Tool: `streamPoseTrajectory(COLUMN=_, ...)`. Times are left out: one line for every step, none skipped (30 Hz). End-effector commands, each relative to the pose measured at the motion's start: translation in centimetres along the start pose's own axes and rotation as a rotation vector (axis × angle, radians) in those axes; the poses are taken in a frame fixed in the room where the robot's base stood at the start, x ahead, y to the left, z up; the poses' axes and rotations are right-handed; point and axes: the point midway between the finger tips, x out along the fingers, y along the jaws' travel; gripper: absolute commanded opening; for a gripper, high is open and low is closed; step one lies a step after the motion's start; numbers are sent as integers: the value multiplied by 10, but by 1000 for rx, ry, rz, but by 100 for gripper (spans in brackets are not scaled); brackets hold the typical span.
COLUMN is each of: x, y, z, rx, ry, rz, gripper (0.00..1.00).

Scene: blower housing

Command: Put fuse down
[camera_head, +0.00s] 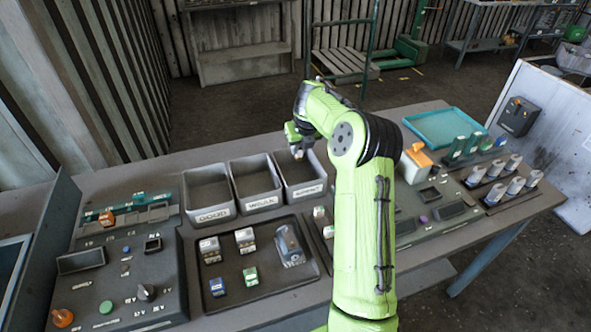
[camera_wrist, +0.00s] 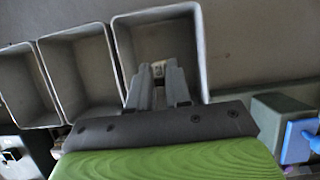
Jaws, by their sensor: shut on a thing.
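My gripper (camera_head: 296,147) is over the right one of three grey bins, near its far part in the head view. In the wrist view my gripper (camera_wrist: 158,82) points into that bin. Its fingers are shut on a small pale fuse (camera_wrist: 158,69), which shows between the fingertips and is mostly hidden by them. The right bin (camera_head: 308,190) has a white label on its front. Its visible floor looks empty. I cannot tell whether the fuse touches the bin.
The middle bin (camera_head: 263,203) and left bin (camera_head: 212,213) stand alongside and look empty. In front, a dark tray (camera_head: 225,305) holds several small blocks and a grey-blue device (camera_head: 289,246). A control panel (camera_head: 125,265) lies at left. A teal tray (camera_head: 440,126) is at the far right.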

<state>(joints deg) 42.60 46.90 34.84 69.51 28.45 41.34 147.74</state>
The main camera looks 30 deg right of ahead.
Motion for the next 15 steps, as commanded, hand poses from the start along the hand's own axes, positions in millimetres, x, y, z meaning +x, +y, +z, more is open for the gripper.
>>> streamPoseTrajectory(x=1, y=0, z=0, rx=0, ry=0, rz=0, gripper=0)
streamPoseTrajectory(x=3, y=0, z=-2, rx=0, ry=1, rz=0, gripper=0)
streamPoseTrajectory(x=10, y=0, z=-5, rx=0, ry=3, rz=1, gripper=0)
streamPoseTrajectory(x=16, y=-1, z=-8, rx=1, ry=4, rz=0, gripper=0)
streamPoseTrajectory(x=23, y=0, z=-11, rx=0, ry=6, rz=1, gripper=0)
streamPoseTrajectory(x=33, y=-1, z=-15, rx=0, ry=5, rz=2, gripper=0)
streamPoseTrajectory(x=40, y=0, z=-18, rx=0, ry=5, rz=2, gripper=0)
streamPoseTrajectory(x=45, y=-1, z=-20, rx=0, ry=4, rz=1, gripper=0)
streamPoseTrajectory(x=51, y=-1, z=-22, rx=0, ry=3, rz=1, gripper=0)
streamPoseTrajectory(x=55, y=-1, z=-23, rx=0, ry=2, rz=1, gripper=0)
streamPoseTrajectory(x=58, y=-1, z=-24, rx=0, ry=2, rz=1, gripper=0)
streamPoseTrajectory(x=62, y=-1, z=-26, rx=0, ry=2, rz=0, gripper=0)
streamPoseTrajectory(x=66, y=-1, z=-28, rx=0, ry=2, rz=1, gripper=0)
streamPoseTrajectory(x=71, y=-1, z=-30, rx=0, ry=3, rz=1, gripper=0)
streamPoseTrajectory(x=78, y=-1, z=-33, rx=0, ry=3, rz=1, gripper=0)
